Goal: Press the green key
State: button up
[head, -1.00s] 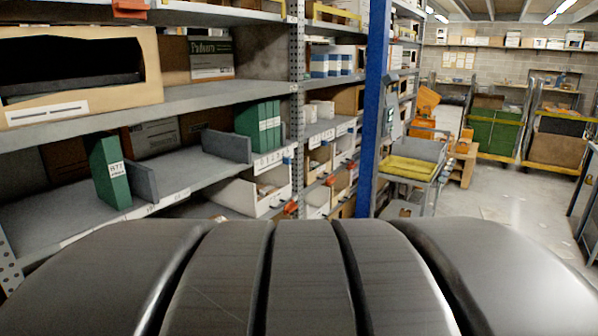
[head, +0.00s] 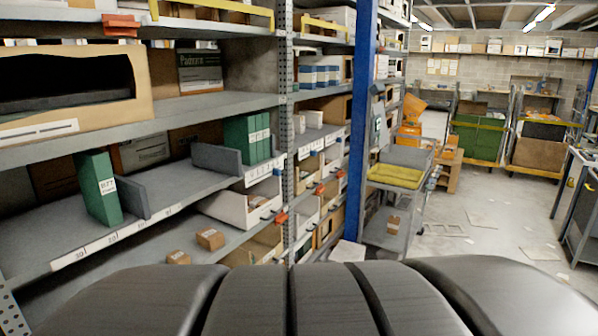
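A small dark panel with a pale greenish patch (head: 378,126) shows just right of the blue rack post (head: 361,130), above a cart. It is too small to tell whether this patch is a key. No other green key can be made out. My gripper is not in view; only a broad dark grey part of my own body fills the bottom of the head view.
Shelving on the left holds a green binder (head: 100,187), more green binders (head: 247,139) and small cartons (head: 210,238). A grey cart with a yellow cushion-like top (head: 396,176) stands right of the post. Open floor (head: 490,215) lies to the right, with flat sheets on it.

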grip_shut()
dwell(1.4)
